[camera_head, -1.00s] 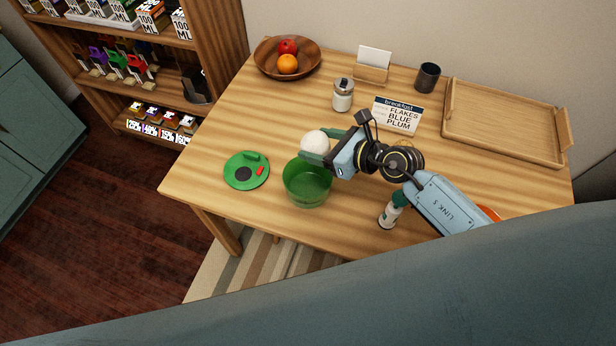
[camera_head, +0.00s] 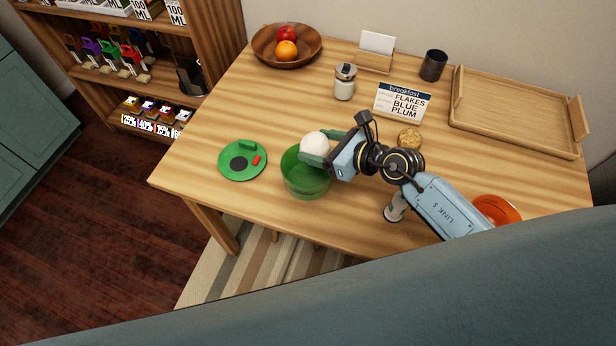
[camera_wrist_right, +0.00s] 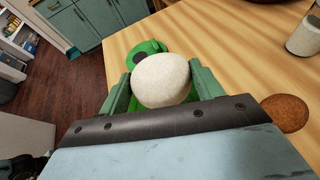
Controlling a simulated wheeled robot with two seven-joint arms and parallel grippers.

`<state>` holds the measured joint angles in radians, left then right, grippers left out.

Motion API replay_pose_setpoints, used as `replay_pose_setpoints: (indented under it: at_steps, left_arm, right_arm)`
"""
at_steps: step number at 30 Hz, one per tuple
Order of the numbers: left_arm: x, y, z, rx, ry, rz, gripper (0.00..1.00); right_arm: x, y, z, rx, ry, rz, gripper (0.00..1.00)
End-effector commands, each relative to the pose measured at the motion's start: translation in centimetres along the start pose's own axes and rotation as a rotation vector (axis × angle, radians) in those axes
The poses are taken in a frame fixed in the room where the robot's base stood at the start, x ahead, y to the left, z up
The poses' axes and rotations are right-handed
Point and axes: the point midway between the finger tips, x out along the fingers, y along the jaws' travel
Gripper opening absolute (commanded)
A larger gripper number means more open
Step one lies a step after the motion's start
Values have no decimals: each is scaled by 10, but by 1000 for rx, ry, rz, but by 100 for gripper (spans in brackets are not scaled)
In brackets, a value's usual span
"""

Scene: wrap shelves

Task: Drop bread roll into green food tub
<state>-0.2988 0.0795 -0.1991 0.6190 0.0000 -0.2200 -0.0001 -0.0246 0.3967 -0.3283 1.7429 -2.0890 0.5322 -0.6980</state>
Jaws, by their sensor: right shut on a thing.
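The bread roll (camera_head: 315,145) is pale and round. My right gripper (camera_head: 318,148) is shut on it and holds it over the far side of the green food tub (camera_head: 304,182). The roll (camera_wrist_right: 161,80) also shows between both fingers in the right wrist view, where it hides most of the tub. The tub is open and stands near the table's front edge. My left gripper is not in view.
A jar (camera_head: 345,82), a breakfast sign (camera_head: 402,101) and a cookie (camera_head: 410,138) are behind my right arm. A wooden tray (camera_head: 515,108) is at the right, an orange bowl (camera_head: 496,209) near the front. A fruit bowl (camera_head: 265,48) stands at the back left.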

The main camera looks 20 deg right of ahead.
Motion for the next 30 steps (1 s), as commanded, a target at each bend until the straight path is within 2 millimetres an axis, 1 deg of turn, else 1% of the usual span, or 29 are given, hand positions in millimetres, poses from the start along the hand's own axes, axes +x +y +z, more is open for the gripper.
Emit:
replay_pose_setpoints:
  at_steps: [3,4,9,17,20,23,26,30]
  left_arm:
    - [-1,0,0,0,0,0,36]
    - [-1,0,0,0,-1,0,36]
    - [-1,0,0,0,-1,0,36]
    - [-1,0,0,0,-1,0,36]
    - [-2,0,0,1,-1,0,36]
    - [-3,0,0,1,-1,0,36]
    - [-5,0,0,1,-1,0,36]
    - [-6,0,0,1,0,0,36]
  right_arm:
    - [0,0,1,0,-1,0,43]
    - [0,0,1,0,0,0,68]
    - [0,0,1,0,0,0,90]
    - [-1,0,0,0,1,0,91]
    - [-5,0,0,-1,2,-1,91]
    - [-18,0,0,-1,3,-1,91]
    - [-38,0,-1,-1,4,-1,91]
    - [-72,0,-1,-3,6,0,91]
